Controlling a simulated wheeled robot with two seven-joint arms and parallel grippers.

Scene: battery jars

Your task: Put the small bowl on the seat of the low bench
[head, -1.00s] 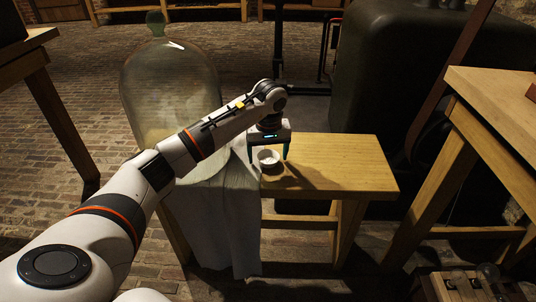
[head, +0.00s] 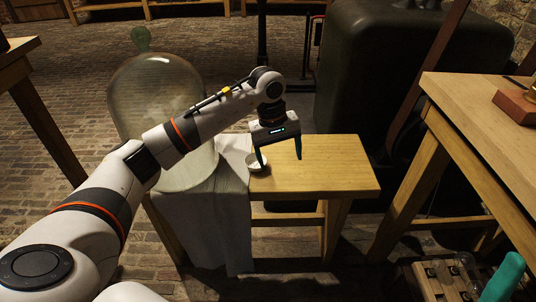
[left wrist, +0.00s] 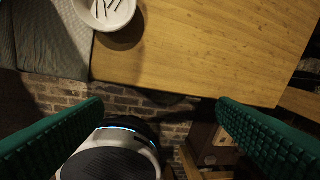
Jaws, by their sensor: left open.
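The small bowl (head: 253,160) is white and stands upright on the wooden seat of the low bench (head: 325,170), by the cloth's edge. In the left wrist view the bowl (left wrist: 98,18) is cut by the top edge; thin dark marks show inside it. My left gripper (head: 281,161) is open and empty, to the right of the bowl and over the seat. Its left finger partly covers the bowl in the head view. In the left wrist view the fingers (left wrist: 160,103) are wide apart, with the bowl outside them. A teal piece at the lower right looks like a finger of my right gripper (head: 505,277).
A grey cloth (head: 215,225) hangs over the bench's left end, and a big glass jar (head: 160,100) stands there. A wooden table (head: 480,110) is at the right. A crate (head: 440,275) with glass items is at the lower right. The seat's right part is clear.

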